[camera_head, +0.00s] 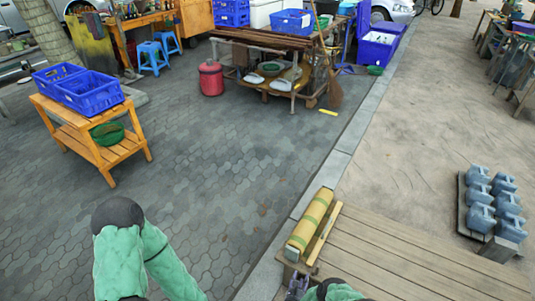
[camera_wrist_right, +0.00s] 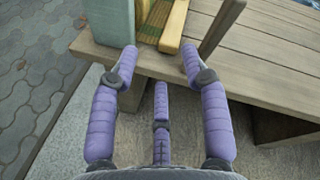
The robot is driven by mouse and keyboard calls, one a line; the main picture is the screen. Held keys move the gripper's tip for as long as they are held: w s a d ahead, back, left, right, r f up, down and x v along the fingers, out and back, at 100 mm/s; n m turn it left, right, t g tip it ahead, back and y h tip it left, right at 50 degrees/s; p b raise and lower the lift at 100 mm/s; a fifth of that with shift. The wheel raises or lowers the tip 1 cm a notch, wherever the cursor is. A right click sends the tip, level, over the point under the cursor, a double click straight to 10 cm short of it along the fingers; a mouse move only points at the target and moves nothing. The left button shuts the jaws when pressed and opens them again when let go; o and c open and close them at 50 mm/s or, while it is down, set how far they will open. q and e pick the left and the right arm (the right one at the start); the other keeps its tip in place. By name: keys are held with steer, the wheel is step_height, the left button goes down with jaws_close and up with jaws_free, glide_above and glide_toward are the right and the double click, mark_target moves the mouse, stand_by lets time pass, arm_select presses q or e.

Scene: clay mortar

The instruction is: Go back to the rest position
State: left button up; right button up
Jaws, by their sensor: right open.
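My right gripper (camera_head: 297,286) shows at the bottom edge of the head view, beside the near end of the wooden deck (camera_head: 420,257). In the right wrist view its purple fingers (camera_wrist_right: 158,68) are spread open with nothing between them. The fingertips are near the deck edge (camera_wrist_right: 230,76), by the end of a yellow-green roll. That yellow roll (camera_head: 310,224) lies on the left end of the deck in the head view. My left arm shows as green padded links at the bottom left of the head view; its gripper is out of view.
A wooden stand (camera_head: 130,147) with blue crates (camera_head: 91,94) is at the left. A red canister (camera_head: 211,78) stands near a cluttered workbench at the back. Several blue-grey jugs (camera_head: 480,217) stand on a pallet at the right. The paved floor in the middle is clear.

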arm_select(q)
step_height(320, 180, up, 6)
steer(key=p, duration=0.5)
steer(key=shift+f, duration=0.2)
arm_select(e)
steer(key=s+a+r+n+g+y, duration=0.2)
steer(key=s+r+n+g+y, duration=0.2)
steer(key=s+r+n+g, duration=0.3)
steer(key=s+a+r+n+g+y, duration=0.3)
steer(key=s+r+n+g+y, duration=0.2)
steer(key=s+r+n, duration=1.1)
steer(key=s+n+g, duration=0.2)
steer(key=n, duration=0.4)
steer(key=shift+s+r+n, duration=0.15)
steer(key=shift+s+n, duration=0.15)
steer(key=shift+s, duration=0.05)
steer(key=shift+c, duration=0.7)
arm_select(q)
steer(key=shift+d, duration=0.1)
arm_select(e)
steer(key=shift+d, duration=0.1)
